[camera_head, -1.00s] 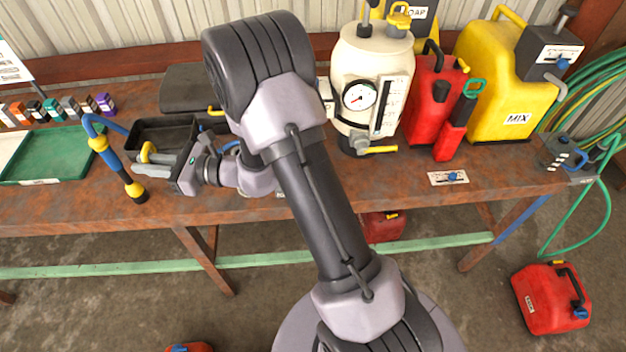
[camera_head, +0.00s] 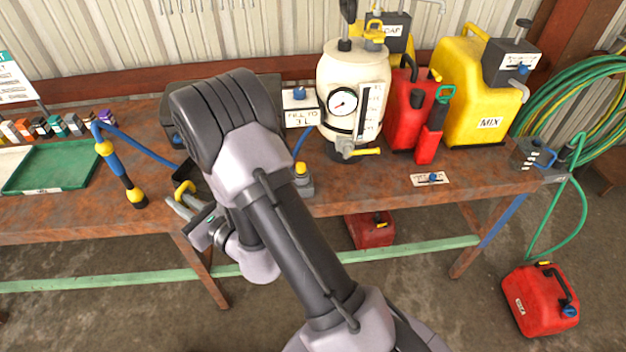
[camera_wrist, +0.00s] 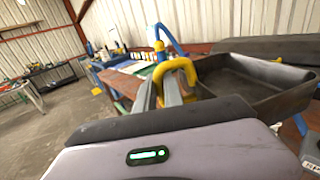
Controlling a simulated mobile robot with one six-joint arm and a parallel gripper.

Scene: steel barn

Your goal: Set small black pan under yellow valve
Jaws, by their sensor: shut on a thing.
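The small black pan (camera_wrist: 255,82) has a yellow loop handle (camera_wrist: 176,72) and shows at the right of the wrist view, apparently empty. My gripper (camera_wrist: 158,98) is shut on the handle. In the head view my gripper (camera_head: 190,208) is at the bench's front edge, and my arm hides most of the pan (camera_head: 192,176). I cannot tell how far the pan is off the bench. The yellow valve (camera_head: 360,152) sticks out low on the front of the cream tank (camera_head: 352,72), to the right of my arm.
A small yellow-topped object (camera_head: 302,180) stands between my arm and the tank. Red (camera_head: 408,105) and yellow (camera_head: 475,85) cans stand right. A labelled plate (camera_head: 430,179) lies in front.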

